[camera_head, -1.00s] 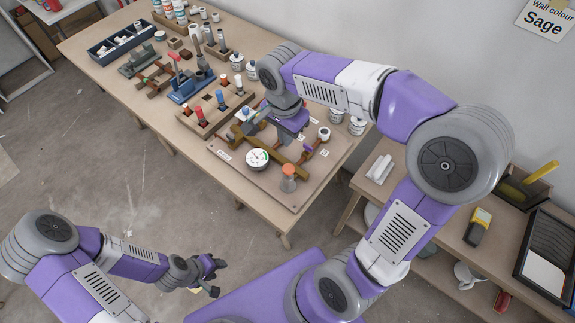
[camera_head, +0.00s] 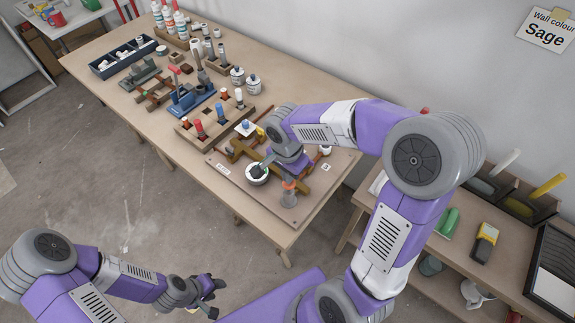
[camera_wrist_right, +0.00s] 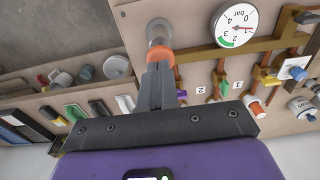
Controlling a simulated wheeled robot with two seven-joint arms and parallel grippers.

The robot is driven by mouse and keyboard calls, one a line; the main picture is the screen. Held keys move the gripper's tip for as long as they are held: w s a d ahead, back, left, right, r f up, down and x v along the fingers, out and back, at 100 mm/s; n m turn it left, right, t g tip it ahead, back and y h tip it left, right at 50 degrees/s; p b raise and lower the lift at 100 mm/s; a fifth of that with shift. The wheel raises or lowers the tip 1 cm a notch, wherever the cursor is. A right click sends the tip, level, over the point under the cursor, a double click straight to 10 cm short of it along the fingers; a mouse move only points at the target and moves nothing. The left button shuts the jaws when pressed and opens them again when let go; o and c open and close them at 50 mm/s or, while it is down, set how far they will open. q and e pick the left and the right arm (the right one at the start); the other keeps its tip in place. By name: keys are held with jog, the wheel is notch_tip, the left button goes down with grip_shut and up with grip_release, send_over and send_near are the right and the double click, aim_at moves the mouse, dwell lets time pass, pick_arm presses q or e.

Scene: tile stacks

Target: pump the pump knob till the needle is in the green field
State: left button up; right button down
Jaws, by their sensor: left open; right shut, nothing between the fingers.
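The orange pump knob (camera_wrist_right: 161,55) stands on a grey cylinder at the board's near corner. It also shows in the head view (camera_head: 288,184), directly below my right gripper. My right gripper (camera_wrist_right: 160,68) is shut and empty, its fingertips at the knob; I cannot tell whether they touch it. The round white gauge (camera_wrist_right: 236,25) has a green field between about 2 and 3. Its red needle points near 1, outside the green. In the head view the gauge (camera_head: 257,175) is partly covered by my right gripper. My left gripper (camera_head: 216,297) is open and empty, off the table.
A wooden rack (camera_head: 188,131) of coloured-handled tools stands behind. A side shelf with a green item (camera_head: 447,222) is at the right.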

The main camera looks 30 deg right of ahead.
aim_at(289, 189)
jog(key=shift+f, duration=0.85)
notch_tip(289, 189, down, 3)
jog(key=b, duration=0.3)
jog(key=shift+f, duration=0.1)
jog(key=shift+s, duration=0.1)
